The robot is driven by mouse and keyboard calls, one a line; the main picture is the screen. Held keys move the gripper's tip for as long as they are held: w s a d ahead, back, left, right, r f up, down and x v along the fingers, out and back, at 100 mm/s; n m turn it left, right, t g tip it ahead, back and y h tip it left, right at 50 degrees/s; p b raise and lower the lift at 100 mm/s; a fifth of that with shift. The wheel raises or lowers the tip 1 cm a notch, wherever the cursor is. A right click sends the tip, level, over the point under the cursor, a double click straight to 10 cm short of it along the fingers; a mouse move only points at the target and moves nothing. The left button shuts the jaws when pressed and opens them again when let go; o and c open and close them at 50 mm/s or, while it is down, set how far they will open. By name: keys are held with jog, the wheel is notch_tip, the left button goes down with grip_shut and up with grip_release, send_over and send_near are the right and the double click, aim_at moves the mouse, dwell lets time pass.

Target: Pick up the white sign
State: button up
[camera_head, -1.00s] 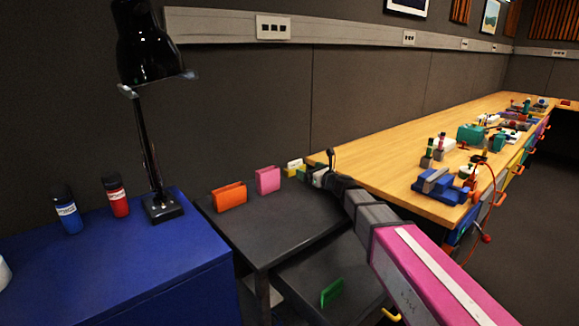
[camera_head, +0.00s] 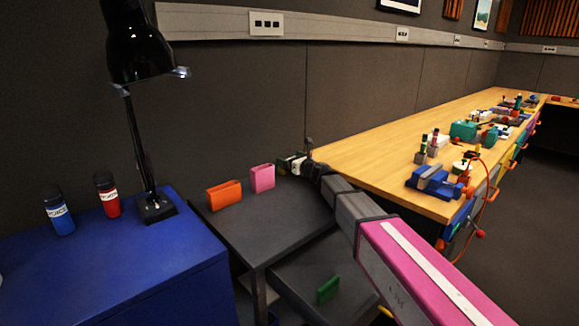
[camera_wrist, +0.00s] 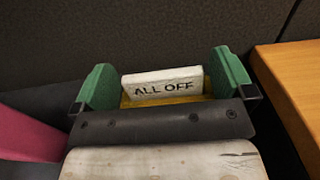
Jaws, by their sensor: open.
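The white sign (camera_wrist: 162,83) reads "ALL OFF" and stands upright in the wrist view, with a yellow part (camera_wrist: 165,101) below it. My gripper (camera_wrist: 163,84) is open, with one green finger on each side of the sign. Small gaps show between the fingers and the sign's ends. In the head view my gripper (camera_head: 294,164) is at the back right corner of the dark grey table (camera_head: 265,225). There the sign is mostly hidden by my gripper and hard to make out.
A pink holder (camera_head: 262,178) and an orange holder (camera_head: 224,195) stand left of my gripper. The wooden bench (camera_head: 370,150) is close on its right, and the wall is behind. A green block (camera_head: 327,289) lies on a lower dark surface. A lamp (camera_head: 138,60) stands on the blue cabinet.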

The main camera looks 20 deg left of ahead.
jog(key=x, duration=0.2)
jog(key=shift+w+a, duration=0.2)
jog(key=shift+c, duration=0.3)
jog(key=c, duration=0.7)
jog(key=shift+r, duration=0.1)
